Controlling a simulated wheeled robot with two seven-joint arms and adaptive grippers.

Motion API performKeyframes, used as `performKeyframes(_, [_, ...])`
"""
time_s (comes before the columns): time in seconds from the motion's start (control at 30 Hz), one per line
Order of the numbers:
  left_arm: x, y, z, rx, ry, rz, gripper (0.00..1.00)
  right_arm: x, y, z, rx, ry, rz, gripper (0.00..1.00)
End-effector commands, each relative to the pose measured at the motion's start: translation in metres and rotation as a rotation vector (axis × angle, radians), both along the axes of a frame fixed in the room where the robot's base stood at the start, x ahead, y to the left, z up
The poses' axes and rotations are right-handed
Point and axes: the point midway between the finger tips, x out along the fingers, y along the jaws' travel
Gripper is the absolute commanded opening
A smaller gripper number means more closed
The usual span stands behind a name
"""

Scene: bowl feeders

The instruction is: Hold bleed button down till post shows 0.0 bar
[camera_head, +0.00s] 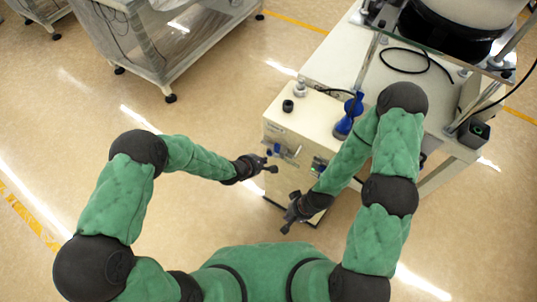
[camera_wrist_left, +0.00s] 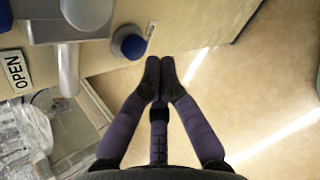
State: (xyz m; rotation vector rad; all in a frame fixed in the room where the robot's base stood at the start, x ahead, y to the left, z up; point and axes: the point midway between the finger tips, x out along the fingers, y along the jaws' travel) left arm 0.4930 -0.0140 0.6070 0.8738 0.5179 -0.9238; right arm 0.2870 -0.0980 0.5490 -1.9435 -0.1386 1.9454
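A round blue button (camera_wrist_left: 130,43) in a grey collar sits on the cream cabinet face in the left wrist view. My left gripper (camera_wrist_left: 160,64) has its fingertips together, just right of and below the button in that picture; contact cannot be told. In the head view my left gripper (camera_head: 269,164) is at the front of the cream cabinet (camera_head: 306,118). My right gripper (camera_head: 288,213) hangs lower, in front of the cabinet; its finger state is unclear. No bar reading is legible.
A grey valve handle (camera_wrist_left: 68,70) beside an OPEN label (camera_wrist_left: 14,71) is near the button. A blue fitting (camera_head: 348,115) stands on the cabinet top. A black box (camera_head: 475,132) is at the white table's corner.

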Motion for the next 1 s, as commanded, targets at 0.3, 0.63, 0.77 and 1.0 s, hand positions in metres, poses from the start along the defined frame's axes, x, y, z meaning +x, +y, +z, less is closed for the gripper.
performKeyframes(0.3, [0.0063,-0.0051,0.0002,0.0,0.0,-0.001,0.0,0.0,0.0,-0.0005,0.0,0.0,0.0,0.0])
performKeyframes(0.63, [0.0066,-0.0049,0.0003,0.0,0.0,0.0,0.0,0.0,0.0,-0.0005,0.0,0.0,0.0,0.0])
performKeyframes(0.77, [0.0073,-0.0055,0.0003,0.001,0.0,-0.001,0.0,0.0001,0.0,-0.0009,0.0,0.0,0.0,0.0])
performKeyframes(1.0, [0.0092,-0.007,0.0001,0.001,0.0,-0.001,0.0,0.0,0.0,-0.0014,0.0,0.0,0.0,0.0])
